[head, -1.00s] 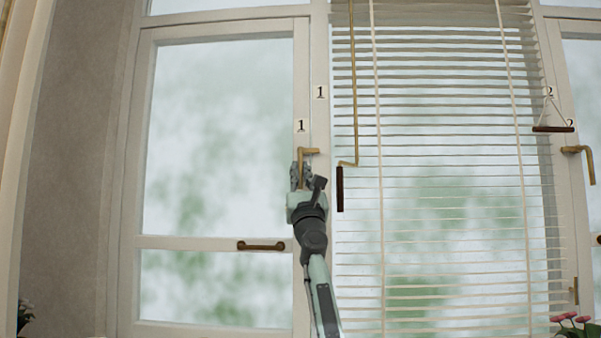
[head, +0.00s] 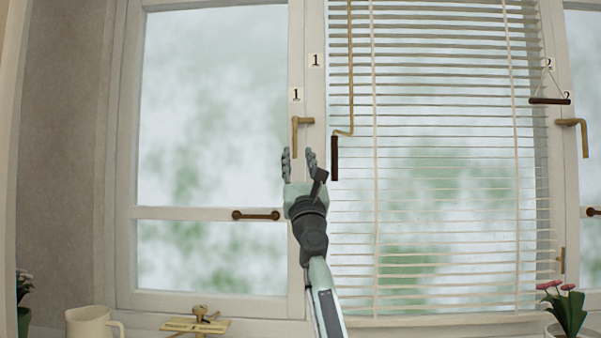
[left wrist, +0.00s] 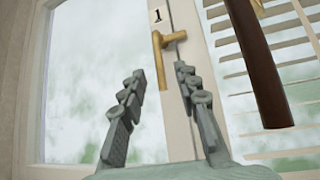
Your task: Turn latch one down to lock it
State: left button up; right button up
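Latch one (head: 297,136) is a brass L-shaped handle on the left window's frame, under a label with the number 1 (head: 296,95). Its long arm hangs straight down and its short arm points right to the pivot. In the left wrist view the latch (left wrist: 160,60) shows beyond the fingertips, between the two fingers. My left gripper (head: 298,152) is open and empty. My right gripper is in neither view.
A dark wooden crank handle (head: 334,158) hangs just right of my left gripper, in front of the blinds (head: 440,170); it looms close in the left wrist view (left wrist: 262,65). A brown pull handle (head: 256,215) is lower left. A mug (head: 90,322) and flowers (head: 566,308) stand below.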

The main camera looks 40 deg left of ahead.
pick_arm(q)
jog(key=v, duration=0.5)
jog(key=shift+f, duration=0.1)
dwell(0.4)
